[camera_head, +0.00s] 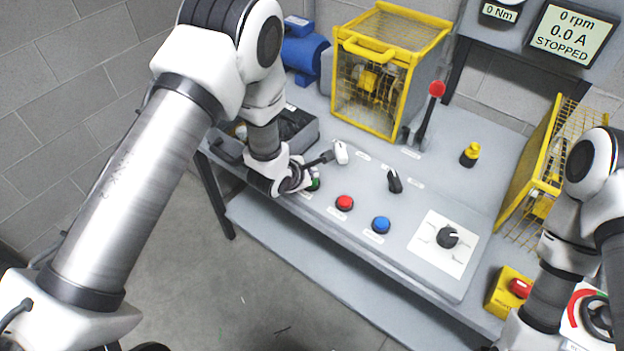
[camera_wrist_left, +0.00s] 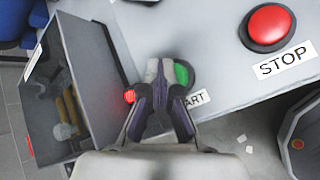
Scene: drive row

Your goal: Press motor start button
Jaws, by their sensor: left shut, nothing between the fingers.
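The green start button (camera_head: 314,184) is at the left end of the button row on the sloped grey panel (camera_head: 400,262), partly hidden by my left gripper (camera_head: 337,154). In the left wrist view the green button (camera_wrist_left: 183,73) shows just right of my left gripper's fingertips (camera_wrist_left: 160,75), partly covered by them, with part of its START label below. The left gripper is shut and empty, close over the panel beside the button; I cannot tell whether it touches anything. My right arm comes in at the right, but its gripper is out of view.
A red stop button (camera_head: 345,202), a blue button (camera_head: 381,224) and a black dial (camera_head: 447,237) share the panel. Behind are a yellow cage (camera_head: 375,85) and a red-knobbed lever (camera_head: 431,108). An open grey box (camera_wrist_left: 85,85) stands left. The display (camera_head: 567,36) reads STOPPED.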

